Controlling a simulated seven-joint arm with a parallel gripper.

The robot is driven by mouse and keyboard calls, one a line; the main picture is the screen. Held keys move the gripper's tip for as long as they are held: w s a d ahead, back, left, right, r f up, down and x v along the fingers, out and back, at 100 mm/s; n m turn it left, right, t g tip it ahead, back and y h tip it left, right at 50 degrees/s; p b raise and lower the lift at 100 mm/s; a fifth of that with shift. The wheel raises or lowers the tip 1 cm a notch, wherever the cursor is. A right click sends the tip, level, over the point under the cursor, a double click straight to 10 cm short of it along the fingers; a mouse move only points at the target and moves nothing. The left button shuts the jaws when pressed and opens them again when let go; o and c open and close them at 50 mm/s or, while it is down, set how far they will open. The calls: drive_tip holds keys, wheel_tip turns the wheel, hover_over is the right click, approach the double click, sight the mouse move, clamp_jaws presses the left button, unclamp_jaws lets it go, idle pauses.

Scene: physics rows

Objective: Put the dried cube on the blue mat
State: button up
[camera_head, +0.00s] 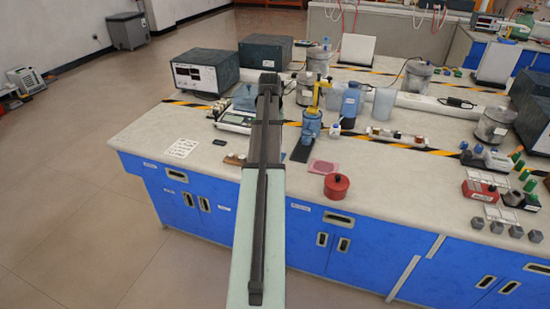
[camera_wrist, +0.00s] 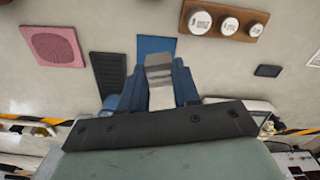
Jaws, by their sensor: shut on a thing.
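In the wrist view my gripper (camera_wrist: 158,78) has its blue fingers shut on a grey cube (camera_wrist: 160,94), which shows between them with a lighter and a darker face. The blue mat (camera_wrist: 155,46) lies flat on the bench just beyond the fingertips. The cube's top edge overlaps the mat's near part in the picture. I cannot tell how high the cube is above it. In the head view my arm hides the gripper's fingers, the held cube and most or all of the blue mat.
In the head view a red pot (camera_head: 337,187), a balance (camera_head: 235,121) and several grey cubes (camera_head: 477,223) stand on the bench.

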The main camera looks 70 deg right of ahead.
drive_tip(key=d+r+m, duration=0.1)
drive_tip(key=d, duration=0.3)
drive_tip(key=shift+s+a+f+m, duration=0.1)
drive_tip(key=shift+f+m, duration=0.45)
drive_tip(key=shift+f, duration=1.9)
drive_tip(key=shift+s+f+m, duration=0.1)
drive_tip(key=shift+f+m, duration=0.45)
drive_tip(key=shift+f, duration=1.9)
drive_tip(key=shift+f, duration=0.15)
drive_tip(key=o, duration=1)
wheel_tip(320, 180, up, 12)
drive_tip(key=shift+r, duration=0.2)
